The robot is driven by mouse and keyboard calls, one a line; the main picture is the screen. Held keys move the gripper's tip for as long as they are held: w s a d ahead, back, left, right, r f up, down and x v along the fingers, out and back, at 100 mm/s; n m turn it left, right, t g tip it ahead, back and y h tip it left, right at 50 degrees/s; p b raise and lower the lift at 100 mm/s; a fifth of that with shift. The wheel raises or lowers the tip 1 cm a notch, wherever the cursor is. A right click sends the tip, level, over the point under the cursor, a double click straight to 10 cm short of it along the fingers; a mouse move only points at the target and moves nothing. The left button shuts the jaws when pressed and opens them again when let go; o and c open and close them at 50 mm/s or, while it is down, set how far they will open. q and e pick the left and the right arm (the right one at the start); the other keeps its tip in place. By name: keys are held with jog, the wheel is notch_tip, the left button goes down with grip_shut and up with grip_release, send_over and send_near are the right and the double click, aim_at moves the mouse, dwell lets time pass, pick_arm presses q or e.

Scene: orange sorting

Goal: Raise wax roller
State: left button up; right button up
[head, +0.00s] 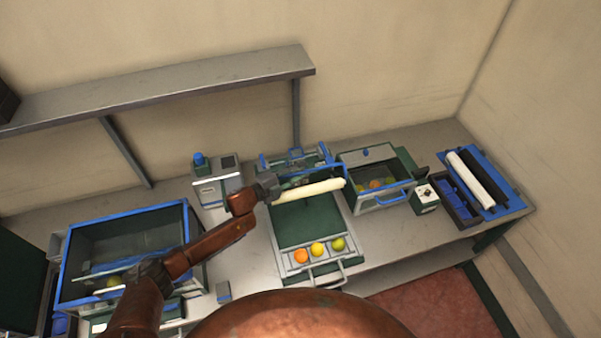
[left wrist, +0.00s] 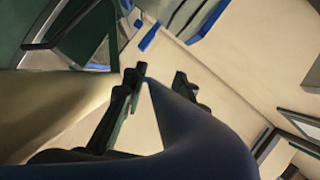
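A long cream roller (head: 312,190), which looks like the wax roller, lies crosswise over the back of the green sorting machine (head: 305,222). My left gripper (head: 268,187) is at its left end; the contact is too small to make out. In the left wrist view the two dark fingers of my left gripper (left wrist: 158,90) stand apart. A blurred dark blue shape (left wrist: 190,130) fills the space close to them, so I cannot tell whether they grip anything. My right gripper is not in view.
Several fruits (head: 317,249) lie in the machine's front tray. A blue-rimmed bin (head: 125,212) stands at left, a smaller fruit bin (head: 380,203) at right. A white roller and a black roller (head: 487,176) lie on a blue rack. A grey shelf (head: 170,85) hangs behind.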

pick_arm(q)
jog(key=shift+s, duration=0.15)
jog(key=shift+s+a, duration=0.1)
jog(key=shift+a, duration=0.1)
jog(key=v, duration=1.1)
jog(key=shift+s+a, duration=0.15)
jog(key=shift+a, duration=0.1)
